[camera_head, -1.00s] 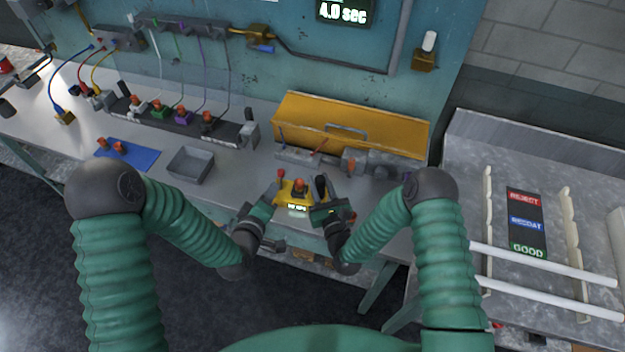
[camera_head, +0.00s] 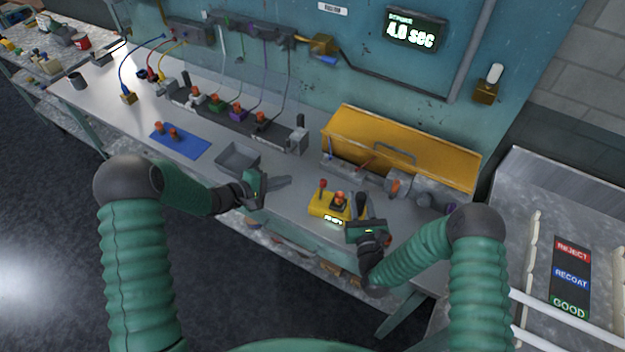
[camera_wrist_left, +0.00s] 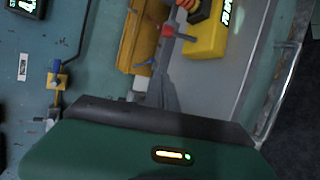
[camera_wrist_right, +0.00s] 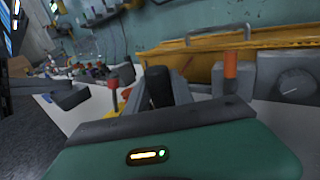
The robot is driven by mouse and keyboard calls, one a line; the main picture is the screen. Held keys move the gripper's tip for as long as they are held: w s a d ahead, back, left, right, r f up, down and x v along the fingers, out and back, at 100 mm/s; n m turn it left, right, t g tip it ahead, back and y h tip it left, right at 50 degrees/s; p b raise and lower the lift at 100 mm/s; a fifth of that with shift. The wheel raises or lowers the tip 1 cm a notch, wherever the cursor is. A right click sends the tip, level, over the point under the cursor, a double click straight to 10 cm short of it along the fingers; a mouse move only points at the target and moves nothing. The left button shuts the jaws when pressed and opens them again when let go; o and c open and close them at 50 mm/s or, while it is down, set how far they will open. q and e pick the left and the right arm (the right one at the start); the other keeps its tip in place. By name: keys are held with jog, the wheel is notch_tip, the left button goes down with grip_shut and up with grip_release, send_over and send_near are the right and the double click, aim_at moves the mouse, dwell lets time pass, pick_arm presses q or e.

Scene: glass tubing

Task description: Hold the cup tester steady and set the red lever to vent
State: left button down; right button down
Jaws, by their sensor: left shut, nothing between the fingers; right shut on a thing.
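The yellow cup tester (camera_head: 318,208) stands near the front edge of the bench, with a lit display on its front and an orange-and-dark cup (camera_head: 339,199) on top. Its red lever (camera_head: 321,185) stands up at its left side; it also shows in the left wrist view (camera_wrist_left: 168,30). My right gripper (camera_head: 361,206) is shut on the tester's black handle (camera_wrist_right: 158,86) at its right side. My left gripper (camera_head: 289,181) is shut and empty, left of the tester and apart from the lever. I cannot read the lever's setting.
A grey tray (camera_head: 226,158) and a blue mat (camera_head: 178,141) with orange pieces lie to the left. A yellow box (camera_head: 400,145) and grey fixtures with an orange-topped post (camera_wrist_right: 231,70) stand behind the tester. A wall display (camera_head: 413,32) reads 4.0 SEC. A sorting table (camera_head: 545,185) is at right.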

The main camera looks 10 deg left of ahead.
aim_at(322, 190)
pick_arm(q)
jog(key=x, duration=1)
jog(key=shift+d+f, duration=0.1)
jog(key=shift+d, duration=0.05)
jog(key=shift+s+d+r, duration=0.25)
jog(key=shift+s+d, duration=0.05)
jog(key=shift+s, duration=0.25)
jog(key=shift+s+d+r, duration=0.2)
jog(key=shift+s+d, duration=0.1)
jog(key=shift+s, duration=0.25)
jog(key=shift+s+d+r, duration=0.25)
jog(key=shift+s+d, duration=0.1)
jog(key=shift+s, duration=0.2)
